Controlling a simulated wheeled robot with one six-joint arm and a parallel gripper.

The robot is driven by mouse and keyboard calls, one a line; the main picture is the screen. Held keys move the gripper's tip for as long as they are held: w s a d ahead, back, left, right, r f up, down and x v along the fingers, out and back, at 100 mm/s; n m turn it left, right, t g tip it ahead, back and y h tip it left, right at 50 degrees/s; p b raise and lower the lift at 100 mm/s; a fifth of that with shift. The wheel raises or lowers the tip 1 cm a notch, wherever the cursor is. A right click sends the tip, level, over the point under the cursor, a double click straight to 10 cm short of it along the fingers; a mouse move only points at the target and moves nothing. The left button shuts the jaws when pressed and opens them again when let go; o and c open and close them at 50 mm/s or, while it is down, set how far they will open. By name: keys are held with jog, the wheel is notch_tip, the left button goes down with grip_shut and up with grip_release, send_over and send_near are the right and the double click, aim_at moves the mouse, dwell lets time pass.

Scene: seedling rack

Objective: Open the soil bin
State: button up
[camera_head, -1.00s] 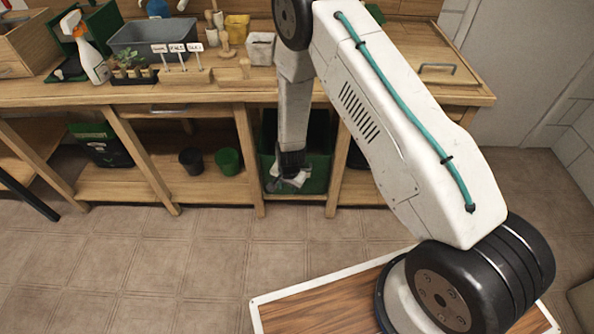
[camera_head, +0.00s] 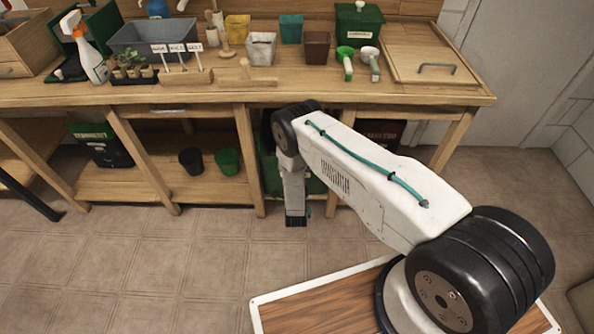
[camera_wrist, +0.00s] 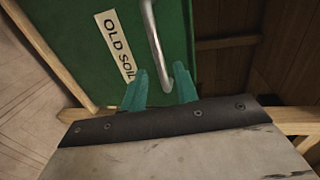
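The soil bin is a green box (camera_head: 267,172) under the bench, partly hidden behind my arm. In the wrist view its green face (camera_wrist: 75,45) carries a white label (camera_wrist: 119,42) reading "OLD SOIL" and a metal bar handle (camera_wrist: 153,35). My gripper (camera_wrist: 160,70) has two teal fingers spread apart, with the handle's near end showing between them. I cannot tell whether the fingers touch it. In the head view my gripper (camera_head: 297,220) points down low in front of the bin; its fingers are mostly hidden there. The bin appears shut.
Bench legs (camera_head: 249,160) flank the bin. Dark and green pots (camera_head: 228,162) and a dark sack (camera_head: 98,145) sit on the lower shelf to the left. The bench top (camera_head: 300,90) above holds pots, tools and a handled wooden lid (camera_head: 432,55). The floor (camera_head: 180,270) in front is clear.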

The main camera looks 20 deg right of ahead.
jog(key=x, duration=0.5)
jog(key=shift+w+d, duration=0.15)
jog(key=shift+w, duration=0.2)
grip_shut()
